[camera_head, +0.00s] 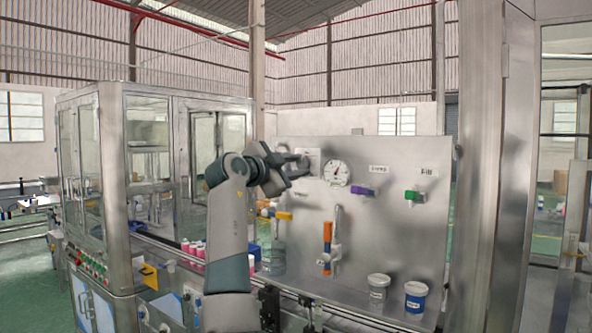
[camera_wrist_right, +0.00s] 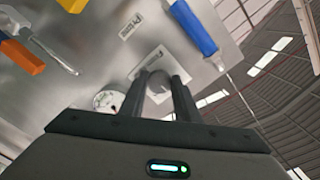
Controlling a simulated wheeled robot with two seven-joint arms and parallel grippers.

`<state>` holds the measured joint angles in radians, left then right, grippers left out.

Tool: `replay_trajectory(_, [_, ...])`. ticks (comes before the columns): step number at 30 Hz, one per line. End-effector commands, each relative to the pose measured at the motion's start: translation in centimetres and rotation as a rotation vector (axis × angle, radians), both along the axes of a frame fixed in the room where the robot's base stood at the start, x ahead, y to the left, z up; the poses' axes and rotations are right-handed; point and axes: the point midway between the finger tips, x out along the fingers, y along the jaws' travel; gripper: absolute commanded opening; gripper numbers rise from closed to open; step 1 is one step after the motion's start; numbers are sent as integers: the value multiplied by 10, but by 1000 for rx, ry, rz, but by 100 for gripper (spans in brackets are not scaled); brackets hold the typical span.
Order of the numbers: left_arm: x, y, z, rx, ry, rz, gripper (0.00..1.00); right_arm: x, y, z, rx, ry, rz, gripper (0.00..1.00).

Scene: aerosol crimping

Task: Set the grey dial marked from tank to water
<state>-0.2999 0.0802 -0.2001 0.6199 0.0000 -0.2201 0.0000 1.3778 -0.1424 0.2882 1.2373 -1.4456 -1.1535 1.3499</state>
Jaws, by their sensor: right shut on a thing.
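The grey dial (camera_wrist_right: 158,91) is a small round knob on a white marked plate (camera_wrist_right: 149,66) fixed to the steel panel. In the head view that plate (camera_head: 312,157) shows just past my fingers, left of the gauge. My right gripper (camera_head: 303,165) reaches the panel there and is shut on the dial. In the wrist view its two dark fingers (camera_wrist_right: 162,92) stand on either side of the knob and hide part of it. The dial's pointer and the markings on the plate are too small or hidden to read. My left gripper is not in view.
A round gauge (camera_head: 337,173) sits close right of the dial. The steel panel (camera_head: 390,230) also bears a purple handle (camera_head: 363,191), a green handle (camera_head: 414,196), a yellow handle (camera_head: 284,215) and an orange lever (camera_head: 327,236). Two tubs, one white (camera_head: 378,288) and one blue-labelled (camera_head: 415,297), stand below.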

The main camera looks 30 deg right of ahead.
Motion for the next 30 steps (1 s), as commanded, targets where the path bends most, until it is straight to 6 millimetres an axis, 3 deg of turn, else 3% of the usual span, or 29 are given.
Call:
replay_trajectory(11, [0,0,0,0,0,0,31,0,0,2,1,-9,0,7])
replay_trajectory(12, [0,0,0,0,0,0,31,0,0,2,1,-9,0,34])
replay_trajectory(14, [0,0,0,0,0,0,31,0,0,2,1,-9,0,48])
replay_trajectory(30, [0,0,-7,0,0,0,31,-4,10,-1,3,-7,0,48])
